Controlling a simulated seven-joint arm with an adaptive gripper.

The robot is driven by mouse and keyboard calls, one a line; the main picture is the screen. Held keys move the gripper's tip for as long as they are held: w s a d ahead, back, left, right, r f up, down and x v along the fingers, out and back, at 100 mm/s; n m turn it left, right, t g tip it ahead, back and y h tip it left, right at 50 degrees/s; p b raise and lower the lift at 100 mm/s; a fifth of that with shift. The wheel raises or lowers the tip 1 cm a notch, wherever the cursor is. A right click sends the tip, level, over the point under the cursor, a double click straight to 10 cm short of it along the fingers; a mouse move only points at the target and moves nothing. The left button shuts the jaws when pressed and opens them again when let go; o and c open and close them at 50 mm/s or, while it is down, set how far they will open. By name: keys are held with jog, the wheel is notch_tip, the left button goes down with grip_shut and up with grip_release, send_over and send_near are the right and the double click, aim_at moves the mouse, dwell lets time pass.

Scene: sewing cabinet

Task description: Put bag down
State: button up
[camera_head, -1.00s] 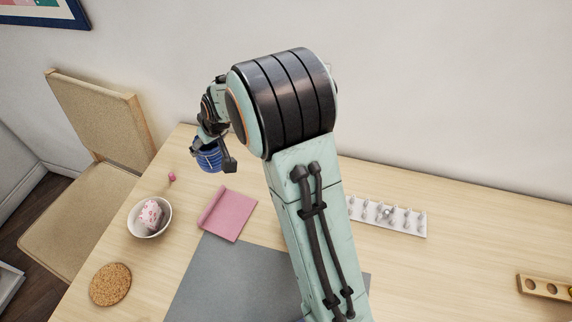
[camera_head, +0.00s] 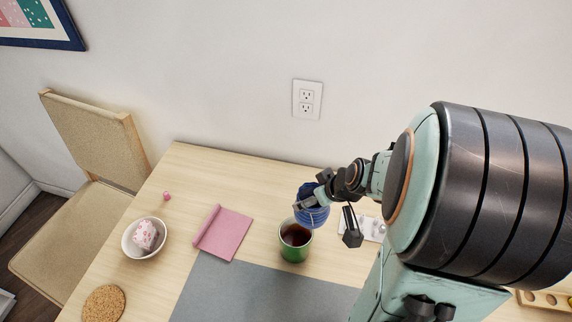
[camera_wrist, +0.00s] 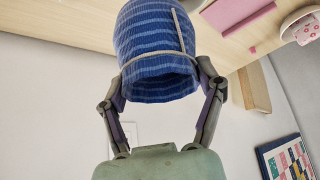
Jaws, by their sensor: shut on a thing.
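The bag (camera_wrist: 157,52) is blue and striped, with a pale tie around it. My gripper (camera_wrist: 163,82) is shut on it in the wrist view, with a finger on each side of its gathered neck. In the head view, the bag (camera_head: 312,211) shows in my gripper (camera_head: 318,200) right of the table's middle. I cannot tell whether the bag touches the table.
A folded pink cloth (camera_head: 223,232), a white bowl (camera_head: 144,238) holding a pink-patterned thing, and a cork coaster (camera_head: 104,303) are to the left. A grey mat (camera_head: 250,295) lies in front. A white rack (camera_head: 374,228) is partly hidden by my arm. Bare wood shows behind the cloth.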

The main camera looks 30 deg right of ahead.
jog(key=shift+w+d+f, duration=1.1)
jog(key=shift+w+f, duration=0.85)
jog(key=shift+f, duration=0.2)
jog(key=shift+w+d+f, duration=1.15)
jog(key=shift+w+f, duration=0.85)
jog(key=shift+f, duration=0.15)
jog(key=shift+w+d+f, duration=1.1)
jog(key=shift+w+f, duration=0.85)
jog(key=shift+f, duration=0.2)
jog(key=shift+f, duration=0.1)
jog(key=o, duration=1.1)
